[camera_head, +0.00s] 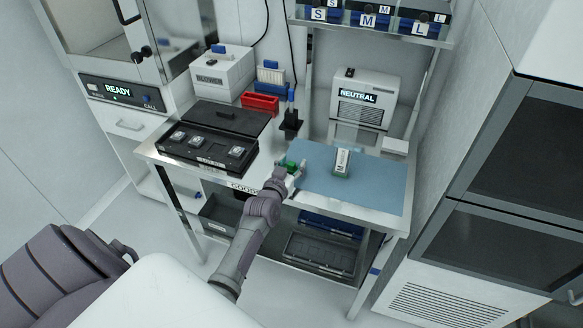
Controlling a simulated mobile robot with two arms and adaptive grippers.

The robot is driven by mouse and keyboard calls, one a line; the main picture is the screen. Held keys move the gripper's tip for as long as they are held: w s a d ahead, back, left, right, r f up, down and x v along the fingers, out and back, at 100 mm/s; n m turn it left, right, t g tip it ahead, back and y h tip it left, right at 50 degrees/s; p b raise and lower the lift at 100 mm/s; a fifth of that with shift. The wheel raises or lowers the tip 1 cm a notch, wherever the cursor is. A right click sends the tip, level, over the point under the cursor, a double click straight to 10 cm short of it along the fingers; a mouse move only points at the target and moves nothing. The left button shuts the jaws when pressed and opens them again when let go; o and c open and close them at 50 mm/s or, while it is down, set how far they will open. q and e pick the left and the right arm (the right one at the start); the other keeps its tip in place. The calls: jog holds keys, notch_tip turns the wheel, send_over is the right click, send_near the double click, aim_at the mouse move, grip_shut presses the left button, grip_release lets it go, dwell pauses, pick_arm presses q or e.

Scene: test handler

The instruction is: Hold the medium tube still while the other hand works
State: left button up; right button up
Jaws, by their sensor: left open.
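My left gripper (294,168) reaches over the front left edge of the blue mat (385,185) and is open. A small green item (289,162) shows close by its fingers; I cannot tell whether they touch. A small pale upright piece with a dark label and a green base (342,162) stands on the mat, to the right of the gripper and apart from it. I cannot tell whether this is the medium tube. No other tube is clear. My right gripper is not in view.
A black tray with several square parts (208,149) lies left on the bench. Behind are a red bin (260,103), a white blower box (222,73) and a unit reading NEUTRAL (366,100). Bins marked S, M and L (369,20) sit overhead. The mat's right side is clear.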

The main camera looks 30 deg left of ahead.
pick_arm(q)
jog(key=c, duration=0.9)
jog(key=shift+o, duration=0.2)
